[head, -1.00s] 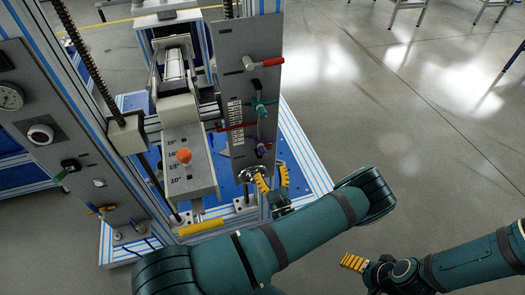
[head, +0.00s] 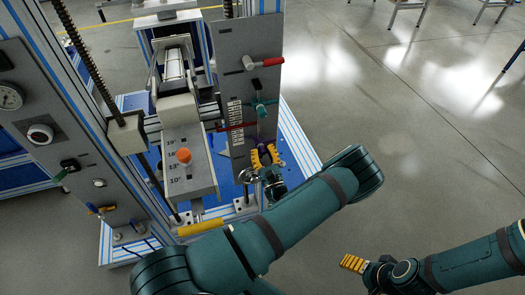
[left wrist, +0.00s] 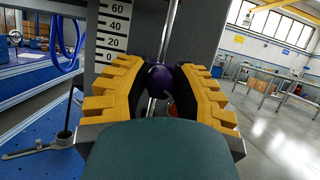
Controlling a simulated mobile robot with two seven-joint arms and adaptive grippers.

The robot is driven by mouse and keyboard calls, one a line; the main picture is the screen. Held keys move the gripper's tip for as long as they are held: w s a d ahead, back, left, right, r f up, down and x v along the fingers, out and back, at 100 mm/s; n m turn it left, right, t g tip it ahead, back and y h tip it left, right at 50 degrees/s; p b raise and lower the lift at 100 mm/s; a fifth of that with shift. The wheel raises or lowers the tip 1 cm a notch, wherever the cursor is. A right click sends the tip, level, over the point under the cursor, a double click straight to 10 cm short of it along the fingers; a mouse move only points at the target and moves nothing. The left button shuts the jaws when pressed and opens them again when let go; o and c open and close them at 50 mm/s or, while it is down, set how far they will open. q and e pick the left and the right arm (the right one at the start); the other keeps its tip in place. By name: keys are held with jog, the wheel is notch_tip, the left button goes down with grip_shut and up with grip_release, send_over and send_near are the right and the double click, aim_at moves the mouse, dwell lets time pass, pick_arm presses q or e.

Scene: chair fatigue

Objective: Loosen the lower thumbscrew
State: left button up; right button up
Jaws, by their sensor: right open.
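The lower thumbscrew has a round purple knob (left wrist: 160,78). In the left wrist view it sits between the far ends of my left gripper's two yellow fingers. My left gripper (head: 264,156) is open around the knob, and I cannot tell whether its pads touch it. In the head view the fingers hide most of the knob, low on the grey upright plate (head: 250,50). The upper thumbscrew is teal (head: 260,108), above my left gripper. My right gripper (head: 353,263) is open and empty over the floor at the lower right.
A red-handled lever (head: 266,63) is on the plate above. A white scale (left wrist: 112,30) is beside the knob. A grey block with an orange knob (head: 184,155) stands to the left. The floor (head: 400,150) on the right is clear.

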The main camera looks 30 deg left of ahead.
pick_arm(q)
grip_shut()
